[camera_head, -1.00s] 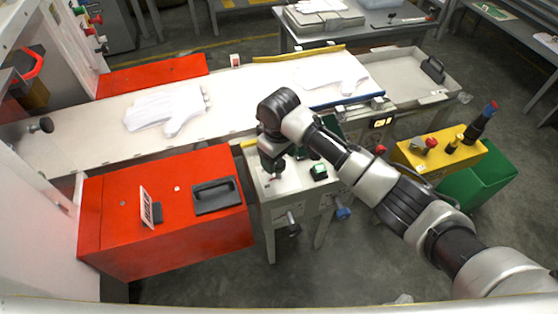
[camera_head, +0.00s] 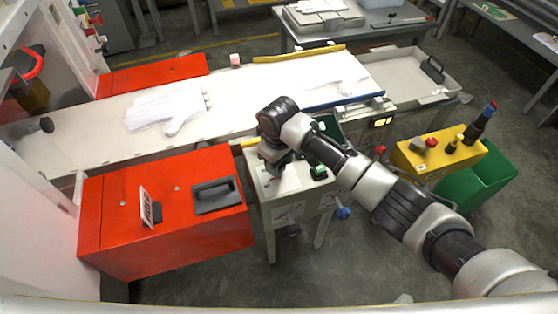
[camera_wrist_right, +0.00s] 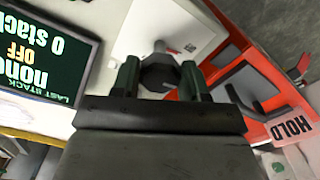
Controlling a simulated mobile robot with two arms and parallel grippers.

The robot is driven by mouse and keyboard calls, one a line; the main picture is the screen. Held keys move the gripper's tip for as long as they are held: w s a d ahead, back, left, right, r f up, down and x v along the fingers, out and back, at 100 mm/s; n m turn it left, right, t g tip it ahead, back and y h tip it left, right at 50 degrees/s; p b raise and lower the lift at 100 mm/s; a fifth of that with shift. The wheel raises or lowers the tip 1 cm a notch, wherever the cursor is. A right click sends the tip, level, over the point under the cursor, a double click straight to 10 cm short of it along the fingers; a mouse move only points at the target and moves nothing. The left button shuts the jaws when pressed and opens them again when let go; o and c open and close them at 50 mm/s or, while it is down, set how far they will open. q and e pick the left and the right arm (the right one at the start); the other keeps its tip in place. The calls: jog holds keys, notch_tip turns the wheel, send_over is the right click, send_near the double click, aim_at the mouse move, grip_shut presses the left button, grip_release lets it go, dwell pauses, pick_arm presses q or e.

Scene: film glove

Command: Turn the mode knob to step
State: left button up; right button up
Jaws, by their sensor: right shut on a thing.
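The mode knob (camera_wrist_right: 158,74) is a dark, faceted knob on a pale panel in the right wrist view. My right gripper (camera_wrist_right: 160,78) is shut on it, with one finger on each side. In the head view my right gripper (camera_head: 274,164) points down at the top of the small grey control stand (camera_head: 290,187), and the arm hides the knob there. A dark screen (camera_wrist_right: 35,55) beside the knob reads "0 stack", "OFF", "none" and "LAST STACK". I cannot read the knob's mode marks. My left gripper is not in view.
A red box (camera_head: 110,235) with a black handle and an upright sign stands left of the stand. A green button (camera_head: 318,172) is right of the gripper. The white belt (camera_head: 70,140) carrying pale gloves (camera_head: 165,110) runs behind. A yellow box (camera_head: 440,150) stands right.

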jog(key=shift+r+m+p, duration=0.15)
jog(key=shift+m+p, duration=0.15)
jog(key=shift+p, duration=0.15)
jog(key=m+p, duration=0.5)
jog(key=p, duration=0.1)
jog(key=shift+a+r+p, duration=0.1)
jog(key=shift+p, duration=0.3)
jog(key=m+p, duration=0.2)
jog(key=m, duration=0.1)
jog(key=shift+m, duration=0.3)
jog(key=shift+f+m+p, duration=0.2)
jog(key=shift+m+p, duration=0.55)
jog(key=shift+m, duration=0.45)
jog(key=o, duration=0.9)
jog(key=shift+o, duration=0.2)
